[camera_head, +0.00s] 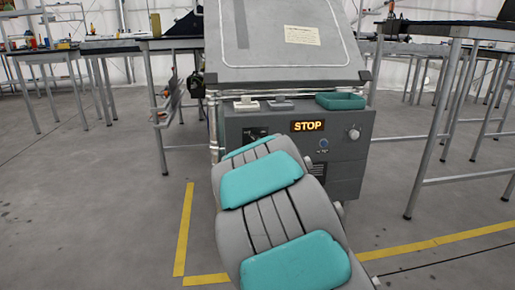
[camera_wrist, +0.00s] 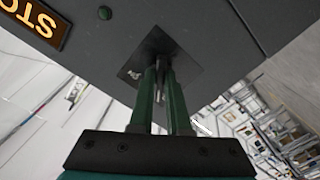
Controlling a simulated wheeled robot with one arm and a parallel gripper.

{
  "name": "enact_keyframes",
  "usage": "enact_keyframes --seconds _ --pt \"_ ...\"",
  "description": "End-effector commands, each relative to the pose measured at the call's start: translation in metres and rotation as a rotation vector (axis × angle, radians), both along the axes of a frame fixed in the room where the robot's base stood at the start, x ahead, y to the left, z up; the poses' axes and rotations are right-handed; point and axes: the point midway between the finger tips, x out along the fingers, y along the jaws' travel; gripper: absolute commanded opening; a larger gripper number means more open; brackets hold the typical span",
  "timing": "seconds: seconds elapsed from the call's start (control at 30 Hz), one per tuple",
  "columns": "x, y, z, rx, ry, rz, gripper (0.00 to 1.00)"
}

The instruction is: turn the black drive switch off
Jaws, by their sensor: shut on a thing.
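The black drive switch sits on a dark square plate (camera_wrist: 184,72) on the grey control panel. In the wrist view my gripper (camera_wrist: 161,68) has its two green fingers close together at this plate, shut on the switch. The fingers hide most of the switch, so its exact position cannot be told. In the head view the dark switch plate (camera_head: 258,131) shows at the panel's upper left, just above my arm. My arm hides the gripper there.
A green tray (camera_head: 341,101) and small grey blocks (camera_head: 246,105) lie on the ledge above. Metal-legged tables stand on both sides. Yellow tape (camera_head: 183,230) marks the floor.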

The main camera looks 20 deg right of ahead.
Motion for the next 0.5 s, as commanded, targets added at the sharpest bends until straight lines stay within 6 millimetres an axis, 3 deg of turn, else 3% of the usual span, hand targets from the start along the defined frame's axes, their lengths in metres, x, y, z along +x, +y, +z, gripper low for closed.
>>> enact_keyframes --seconds 0.5 --pt "0.0001 -0.0002 0.0001 -0.166 0.047 0.001 0.00"
